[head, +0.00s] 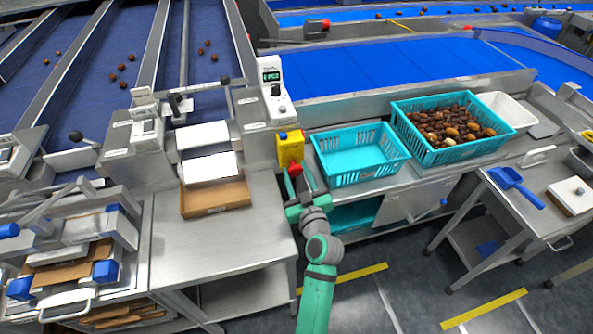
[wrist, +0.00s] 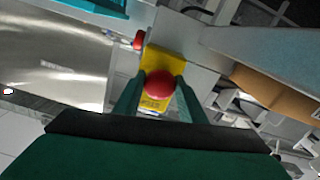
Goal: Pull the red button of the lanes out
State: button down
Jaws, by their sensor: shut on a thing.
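The red button (head: 296,168) sits on the front of a yellow box (head: 290,148) at the end of the lanes. My gripper (head: 297,182) reaches up to it from the front. In the wrist view the round red button (wrist: 159,84) lies between my two fingers (wrist: 158,92), with the yellow box (wrist: 165,60) behind it. The fingers are shut on the button. The button's stem is hidden behind its head, so I cannot tell how far out it stands.
A smaller red knob (wrist: 139,40) sits beside the yellow box. An empty teal crate (head: 359,153) stands close on the right, and a crate full of dates (head: 415,150) beyond it. A cardboard tray (head: 215,197) lies on the steel table (head: 215,240) to the left.

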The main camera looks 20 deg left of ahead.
jog(key=c, duration=1.4)
grip_release()
jog(key=shift+d, duration=0.2)
jog(key=shift+o, duration=1.2)
jog(key=shift+s+a, duration=0.1)
jog(key=shift+a, duration=0.05)
jog(key=v, duration=1)
jog(key=shift+s+d, duration=0.25)
jog(key=shift+s, duration=0.1)
